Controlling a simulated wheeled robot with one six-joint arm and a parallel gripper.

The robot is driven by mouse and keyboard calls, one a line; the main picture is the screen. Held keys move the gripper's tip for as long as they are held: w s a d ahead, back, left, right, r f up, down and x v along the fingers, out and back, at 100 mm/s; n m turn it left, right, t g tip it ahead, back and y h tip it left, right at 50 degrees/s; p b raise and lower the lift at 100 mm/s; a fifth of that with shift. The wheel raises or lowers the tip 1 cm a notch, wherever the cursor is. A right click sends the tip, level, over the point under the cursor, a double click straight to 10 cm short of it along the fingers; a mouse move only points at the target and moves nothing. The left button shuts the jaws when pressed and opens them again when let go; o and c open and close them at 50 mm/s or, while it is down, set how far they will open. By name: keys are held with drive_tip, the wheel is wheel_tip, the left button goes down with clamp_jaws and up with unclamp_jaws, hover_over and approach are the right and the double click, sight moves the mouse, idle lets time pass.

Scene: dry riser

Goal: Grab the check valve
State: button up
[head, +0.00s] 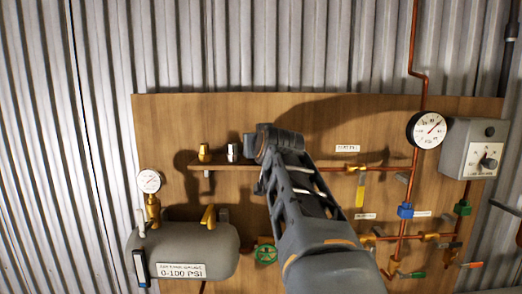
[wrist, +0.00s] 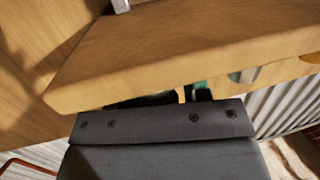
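Two small fittings stand upright on a wooden shelf (head: 222,167) in the head view: a brass one (head: 204,153) and a silver one (head: 232,153). I cannot tell for sure which, if either, is the check valve. My gripper (head: 256,147) is just right of the silver fitting, at about shelf height, apart from both fittings in the picture. Its fingertips are hard to make out, and whether they are open is unclear. The wrist view shows the shelf (wrist: 190,50) close up, with the base of a silver fitting (wrist: 121,5) at the top edge.
A grey tank (head: 190,245) with a pressure gauge (head: 149,181) is below left. Copper pipes, a large gauge (head: 426,130) and a grey box (head: 472,148) are on the right. My arm hides the shelf's middle. The space above the two fittings is free.

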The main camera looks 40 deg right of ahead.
drive_tip(key=c, duration=0.6)
drive_tip(key=shift+c, duration=0.2)
drive_tip(key=shift+r, duration=0.15)
